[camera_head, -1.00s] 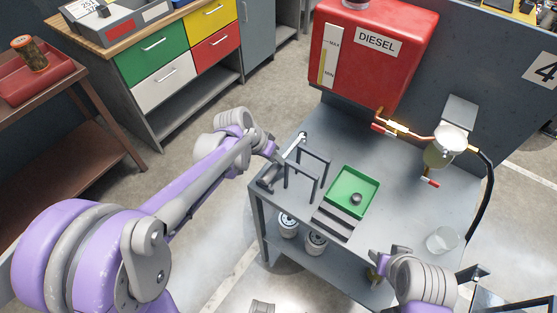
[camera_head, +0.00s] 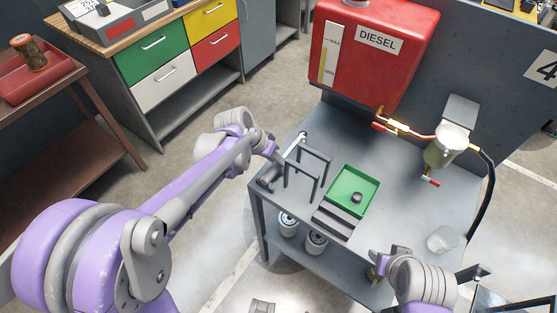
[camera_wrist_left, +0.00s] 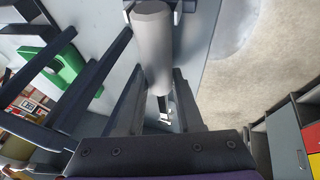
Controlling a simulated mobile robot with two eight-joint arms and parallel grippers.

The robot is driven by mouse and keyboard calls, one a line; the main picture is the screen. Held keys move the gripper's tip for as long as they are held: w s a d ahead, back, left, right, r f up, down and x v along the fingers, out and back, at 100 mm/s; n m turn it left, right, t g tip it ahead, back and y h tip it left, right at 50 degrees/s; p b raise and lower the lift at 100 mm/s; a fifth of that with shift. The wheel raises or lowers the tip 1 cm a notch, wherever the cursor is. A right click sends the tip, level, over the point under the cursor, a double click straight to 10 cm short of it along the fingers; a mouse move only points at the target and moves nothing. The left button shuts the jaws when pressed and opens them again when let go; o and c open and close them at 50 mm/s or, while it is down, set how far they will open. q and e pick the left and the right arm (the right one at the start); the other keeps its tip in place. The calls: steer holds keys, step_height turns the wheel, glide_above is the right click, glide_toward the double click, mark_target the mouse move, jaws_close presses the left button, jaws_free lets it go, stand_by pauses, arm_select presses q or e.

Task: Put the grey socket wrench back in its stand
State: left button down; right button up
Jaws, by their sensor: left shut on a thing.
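The grey socket wrench (camera_head: 267,183) is at the left edge of the grey table, beside the stand. Its thick grey handle (camera_wrist_left: 152,45) shows in the left wrist view, with shiny metal below it. My left gripper (camera_head: 281,160) is shut on the wrench. Its two dark fingers (camera_wrist_left: 158,85) lie on either side of the handle in the left wrist view. The stand (camera_head: 312,168), two dark upright frames, is just right of the wrench. I cannot tell whether the wrench touches the stand. My right gripper (camera_head: 377,265) is low at the table's front, its fingers unclear.
A green tray (camera_head: 345,205) with a small dark round part sits right of the stand, with dark steps in front. A red diesel tank (camera_head: 370,50), a copper pipe and a filter bowl (camera_head: 440,152) are behind. A clear cup (camera_head: 442,239) stands at the right.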

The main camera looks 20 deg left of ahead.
arm_select(q)
steer(key=shift+c, duration=0.8)
jaws_free()
steer(key=shift+r, duration=0.1)
arm_select(e)
steer(key=shift+r, duration=0.1)
arm_select(q)
steer(key=shift+p+v, duration=0.85)
steer(key=shift+v, duration=0.65)
arm_select(e)
steer(key=shift+w+r, duration=0.15)
steer(key=shift+r, duration=0.35)
steer(key=shift+w+r, duration=0.15)
steer(key=shift+r, duration=0.35)
arm_select(q)
steer(key=shift+a+r, duration=0.1)
steer(key=shift+r, duration=0.1)
arm_select(e)
steer(key=shift+r, duration=0.15)
arm_select(q)
steer(key=p+v, duration=0.3)
steer(key=v, duration=0.3)
arm_select(e)
steer(key=shift+t, duration=0.3)
steer(key=r, duration=0.1)
steer(key=w+r, duration=0.2)
steer(key=r, duration=0.1)
